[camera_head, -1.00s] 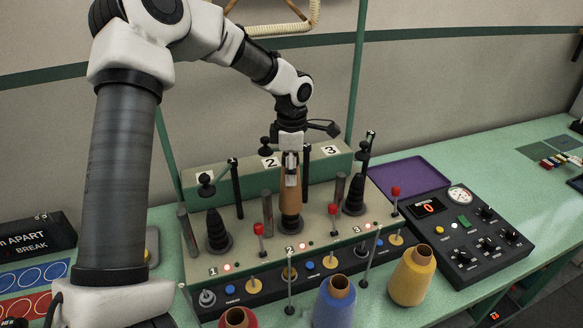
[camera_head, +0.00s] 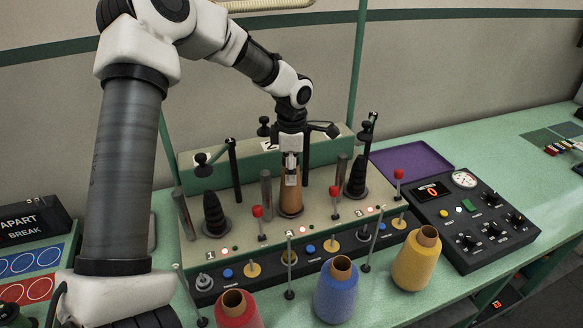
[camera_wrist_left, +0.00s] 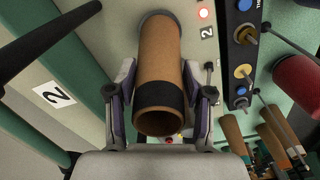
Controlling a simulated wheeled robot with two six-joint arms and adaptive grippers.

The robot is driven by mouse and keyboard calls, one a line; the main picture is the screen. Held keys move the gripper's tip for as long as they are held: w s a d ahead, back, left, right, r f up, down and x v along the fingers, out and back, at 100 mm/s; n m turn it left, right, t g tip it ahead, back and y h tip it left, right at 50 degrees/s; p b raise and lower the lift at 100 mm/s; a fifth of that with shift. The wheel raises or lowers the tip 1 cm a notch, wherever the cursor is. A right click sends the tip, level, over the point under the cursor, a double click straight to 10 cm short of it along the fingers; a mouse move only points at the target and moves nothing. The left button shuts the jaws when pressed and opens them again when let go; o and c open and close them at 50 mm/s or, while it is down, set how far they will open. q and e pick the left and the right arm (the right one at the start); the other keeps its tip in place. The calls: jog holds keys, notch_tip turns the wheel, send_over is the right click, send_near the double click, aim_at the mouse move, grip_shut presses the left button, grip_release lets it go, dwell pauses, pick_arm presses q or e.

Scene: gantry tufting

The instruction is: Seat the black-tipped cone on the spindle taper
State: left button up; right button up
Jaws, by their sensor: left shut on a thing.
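The black-tipped cone (camera_head: 290,201) is a brown tube standing upright at the middle station, number 2. Its dark band (camera_wrist_left: 160,95) and open upper end show in the left wrist view. My left gripper (camera_head: 291,172) comes from above and is shut on the cone near its upper end, a finger on each side. The middle spindle taper is hidden; the cone surrounds it. The cone's lower end is down at or very near the dark base disc; I cannot tell whether it touches. My right gripper is not in view.
Bare black tapers stand to the left (camera_head: 214,214) and right (camera_head: 357,174). Posts and red-knobbed levers (camera_head: 257,211) crowd the panel. Red (camera_head: 237,310), blue (camera_head: 336,290) and yellow (camera_head: 416,260) yarn cones stand in front. A purple tray (camera_head: 411,160) and a control box (camera_head: 475,225) lie right.

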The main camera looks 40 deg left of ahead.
pick_arm(q)
jog(key=shift+s+f, duration=0.1)
jog(key=shift+f, duration=0.2)
dwell(1.1)
jog(key=o, duration=1.1)
jog(key=shift+o, duration=0.2)
notch_tip(320, 180, up, 12)
